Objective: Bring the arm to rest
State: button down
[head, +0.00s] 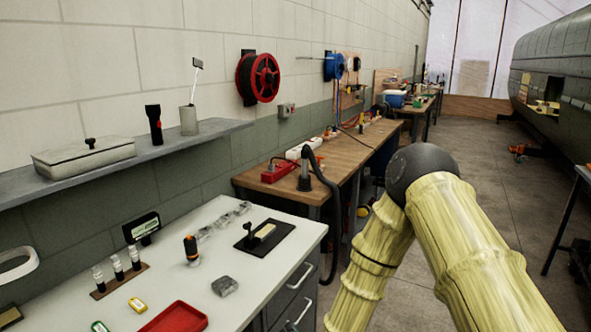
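Two links of my arm (420,230), in ribbed yellow covers, rise from the bottom right and meet at a dark round joint (422,168). The arm is bent sharply at this joint, over the floor to the right of the white-topped bench. My gripper is outside the view, so I cannot see whether it holds anything.
The white-topped bench (215,272) at left carries a red tray (176,318), small bottles (118,266) and a black stand (264,235). A wooden bench (335,155) stands behind it. The fuselage (560,70) is at right. Floor (490,165) between them is mostly clear.

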jog(key=s+d+f+n+g+h, duration=0.1)
jog(key=s+d+f+n+g, duration=0.15)
jog(key=s+d+f, duration=0.45)
jog(key=s+d+f+n+g+h, duration=0.1)
jog(key=s+d+f+g, duration=0.35)
jog(key=s+f, duration=0.4)
jog(key=s+d+f+n+g, duration=0.1)
jog(key=s+d, duration=0.3)
jog(key=s, duration=0.4)
jog(key=s+d+f+n+g+h, duration=0.1)
jog(key=s+d+g, duration=0.2)
jog(key=s, duration=0.5)
jog(key=s+d+f+n+g+h, duration=0.1)
jog(key=s+d+g, duration=0.1)
jog(key=s+d, duration=0.4)
jog(key=shift+s+f+g+p, duration=0.15)
jog(key=shift+s+g+p, duration=0.25)
jog(key=shift+s, duration=0.55)
